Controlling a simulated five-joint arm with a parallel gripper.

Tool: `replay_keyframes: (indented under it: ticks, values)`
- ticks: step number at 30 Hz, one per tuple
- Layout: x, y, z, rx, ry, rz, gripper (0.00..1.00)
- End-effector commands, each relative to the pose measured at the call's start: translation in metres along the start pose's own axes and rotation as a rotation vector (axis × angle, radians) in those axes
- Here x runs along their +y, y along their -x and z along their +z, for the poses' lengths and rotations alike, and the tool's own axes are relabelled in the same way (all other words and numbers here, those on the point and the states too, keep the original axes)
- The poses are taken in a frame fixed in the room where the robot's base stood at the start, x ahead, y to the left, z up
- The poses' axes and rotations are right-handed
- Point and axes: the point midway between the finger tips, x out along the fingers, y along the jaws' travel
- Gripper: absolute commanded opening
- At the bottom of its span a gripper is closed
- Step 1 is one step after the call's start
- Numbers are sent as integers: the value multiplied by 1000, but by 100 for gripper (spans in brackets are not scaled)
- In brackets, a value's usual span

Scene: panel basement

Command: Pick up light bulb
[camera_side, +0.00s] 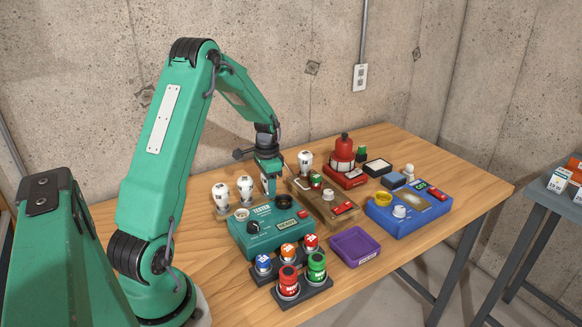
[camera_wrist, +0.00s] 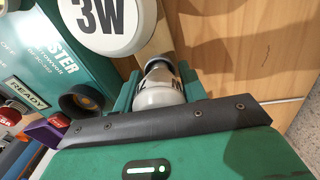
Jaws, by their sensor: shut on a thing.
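My gripper (camera_side: 269,186) points down at the back of the wooden table, behind the teal tester box (camera_side: 272,229). In the wrist view my gripper (camera_wrist: 158,90) is shut on a white light bulb (camera_wrist: 160,84), with a green finger on each side of it. The held bulb's lower end is partly hidden, and I cannot tell whether it touches what is below. In the side view the gripper hides it. Two other white bulbs stand upright left of the gripper, a nearer one (camera_side: 245,188) and a farther-left one (camera_side: 221,194). A bulb top marked 3W (camera_wrist: 102,20) is close by.
Another white bulb (camera_side: 305,160) stands by a brown box (camera_side: 326,207) to the right. A red device (camera_side: 343,155), a blue box (camera_side: 410,215), a purple tray (camera_side: 353,245) and several coloured canisters crowd the table. Bare table lies at the front left and front right.

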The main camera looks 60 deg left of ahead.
Motion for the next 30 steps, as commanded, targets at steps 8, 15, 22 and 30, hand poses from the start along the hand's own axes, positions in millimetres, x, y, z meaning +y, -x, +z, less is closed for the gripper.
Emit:
replay_keyframes:
  ticks: [8,15,22,30]
  values:
    - [0,2,0,1,0,-1,19]
    - [0,16,0,2,0,-2,19]
    - [8,47,-3,2,-4,-2,19]
    - [55,74,-12,2,-5,-2,19]
